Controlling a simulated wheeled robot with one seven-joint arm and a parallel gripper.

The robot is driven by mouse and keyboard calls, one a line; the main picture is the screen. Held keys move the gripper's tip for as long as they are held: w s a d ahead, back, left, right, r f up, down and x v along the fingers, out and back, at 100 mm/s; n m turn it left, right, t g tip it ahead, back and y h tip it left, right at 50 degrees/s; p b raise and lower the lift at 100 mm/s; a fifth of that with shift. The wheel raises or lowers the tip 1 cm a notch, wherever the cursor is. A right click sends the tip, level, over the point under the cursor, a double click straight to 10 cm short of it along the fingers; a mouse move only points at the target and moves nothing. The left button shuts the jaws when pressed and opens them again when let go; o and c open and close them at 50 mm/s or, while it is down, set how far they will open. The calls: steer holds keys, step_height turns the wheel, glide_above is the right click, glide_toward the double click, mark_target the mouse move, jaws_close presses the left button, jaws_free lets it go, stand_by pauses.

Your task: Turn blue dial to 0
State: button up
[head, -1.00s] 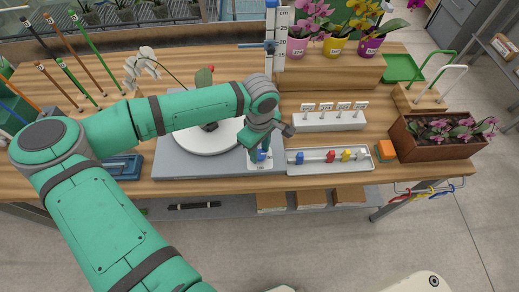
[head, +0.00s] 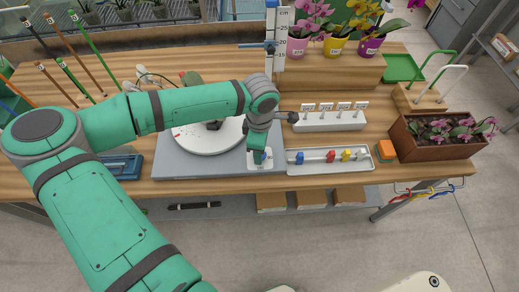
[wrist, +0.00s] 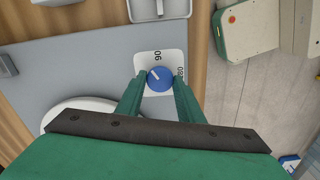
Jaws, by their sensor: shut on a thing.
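The blue dial (wrist: 160,79) sits on a white plate (wrist: 143,63) printed with 90 and what looks like 180. A white mark on the dial points to the upper left in the wrist view, to the left of the 90. No 0 is readable; the lower plate is hidden by my fingers. My gripper (wrist: 160,84) is shut on the dial, one finger on each side. In the head view my gripper (head: 259,150) points down at the front of the grey base (head: 180,165), and the dial (head: 262,157) is partly covered.
A round white turntable (head: 185,140) with a potted orchid lies behind my arm. Right of the dial are a tray (head: 350,168) of coloured clips, a white labelled rack (head: 330,125) and an orange block (head: 386,150). A tall ruler post (head: 280,50) stands behind.

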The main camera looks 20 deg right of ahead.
steer(key=n, duration=1.1)
steer(key=shift+n, duration=0.3)
stand_by(0.3)
steer(key=o, duration=1)
steer(key=shift+o, duration=0.2)
step_height(320, 180, up, 11)
steer(key=shift+f, duration=0.1)
